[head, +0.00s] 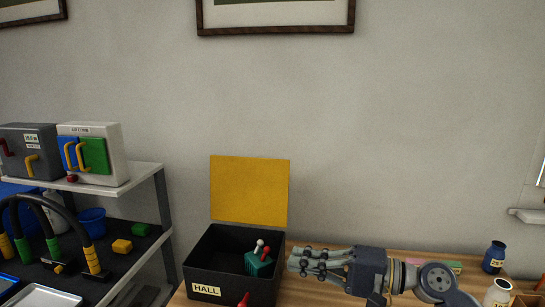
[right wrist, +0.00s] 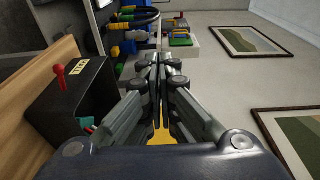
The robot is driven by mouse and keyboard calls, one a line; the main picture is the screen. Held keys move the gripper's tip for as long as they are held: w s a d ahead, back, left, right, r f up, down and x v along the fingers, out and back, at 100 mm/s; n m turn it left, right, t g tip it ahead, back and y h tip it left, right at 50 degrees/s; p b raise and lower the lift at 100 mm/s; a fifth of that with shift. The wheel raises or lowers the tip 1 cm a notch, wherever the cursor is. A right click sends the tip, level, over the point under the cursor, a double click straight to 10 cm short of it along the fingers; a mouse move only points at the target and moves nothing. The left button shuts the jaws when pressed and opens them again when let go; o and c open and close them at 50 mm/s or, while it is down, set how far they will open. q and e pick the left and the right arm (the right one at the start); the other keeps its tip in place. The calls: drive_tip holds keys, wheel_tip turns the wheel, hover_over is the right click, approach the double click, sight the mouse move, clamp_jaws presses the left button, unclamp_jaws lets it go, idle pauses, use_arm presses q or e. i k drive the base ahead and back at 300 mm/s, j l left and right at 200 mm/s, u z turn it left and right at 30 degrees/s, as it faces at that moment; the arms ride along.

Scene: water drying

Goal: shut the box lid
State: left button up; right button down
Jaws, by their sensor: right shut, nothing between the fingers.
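The black box (head: 207,271), labelled HALL, stands on the wooden table. Its yellow lid (head: 249,190) stands up open at the back edge. Inside is a teal block (head: 258,265), with a white-knobbed and a red-knobbed lever showing at it. A red handle shows at the box's front. My right gripper (head: 294,261) is shut and empty, just right of the box and level with its rim. In the right wrist view the box (right wrist: 75,105) is at the left, and a strip of the yellow lid (right wrist: 160,138) shows behind the fingers. My left gripper is out of view.
A shelf (head: 145,172) at the left holds switch boxes, hoses, a blue cup (head: 92,222) and small blocks. Blue (head: 494,257) and white (head: 498,293) jars stand on the table's right side. A picture frame (head: 275,31) hangs above; the wall between is clear.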

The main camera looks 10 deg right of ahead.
sight(251, 190)
drive_tip(key=i+l, duration=0.2)
drive_tip(key=i, duration=0.2)
drive_tip(key=i+l, duration=0.15)
drive_tip(key=i, duration=0.25)
drive_tip(key=i+l, duration=0.2)
drive_tip(key=i, duration=0.2)
drive_tip(key=i+l, duration=0.15)
drive_tip(key=i, duration=0.3)
